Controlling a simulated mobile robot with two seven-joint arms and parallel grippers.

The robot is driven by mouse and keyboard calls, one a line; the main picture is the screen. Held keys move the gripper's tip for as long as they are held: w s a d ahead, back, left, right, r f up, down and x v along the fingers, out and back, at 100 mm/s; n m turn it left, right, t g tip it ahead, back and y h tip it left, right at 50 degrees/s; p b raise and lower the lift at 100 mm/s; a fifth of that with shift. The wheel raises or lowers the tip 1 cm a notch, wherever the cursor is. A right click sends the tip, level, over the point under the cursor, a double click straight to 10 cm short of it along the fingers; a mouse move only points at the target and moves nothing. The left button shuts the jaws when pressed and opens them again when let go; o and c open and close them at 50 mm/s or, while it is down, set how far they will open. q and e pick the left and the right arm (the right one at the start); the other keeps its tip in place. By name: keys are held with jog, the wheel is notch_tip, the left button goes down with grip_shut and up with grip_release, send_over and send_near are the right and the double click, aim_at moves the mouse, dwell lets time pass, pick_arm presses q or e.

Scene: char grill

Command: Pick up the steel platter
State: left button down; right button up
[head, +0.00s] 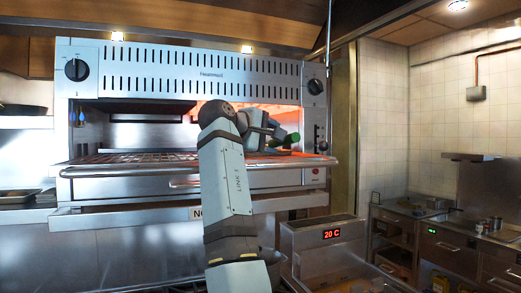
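I cannot clearly make out the steel platter in the head view. One arm rises from the bottom middle and bends right at the opening of the steel grill (188,66). I take it to be my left arm. Its gripper (277,138) is at the right part of the opening, above the rack. A dark green thing (290,140) shows right by the fingers. The gripper is small and partly hidden by its own wrist, so I cannot tell whether it is open or holds anything. My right gripper is not in view.
The grill's wire rack (130,158) and front bar (115,170) lie below the opening. A steel unit (318,238) reading 20 C stands at lower right. Counters with drawers (450,245) line the right wall. A flat tray (16,196) lies on the left shelf.

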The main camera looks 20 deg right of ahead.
aim_at(269, 144)
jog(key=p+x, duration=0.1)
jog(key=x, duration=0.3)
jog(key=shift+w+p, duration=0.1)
jog(key=shift+p, duration=0.2)
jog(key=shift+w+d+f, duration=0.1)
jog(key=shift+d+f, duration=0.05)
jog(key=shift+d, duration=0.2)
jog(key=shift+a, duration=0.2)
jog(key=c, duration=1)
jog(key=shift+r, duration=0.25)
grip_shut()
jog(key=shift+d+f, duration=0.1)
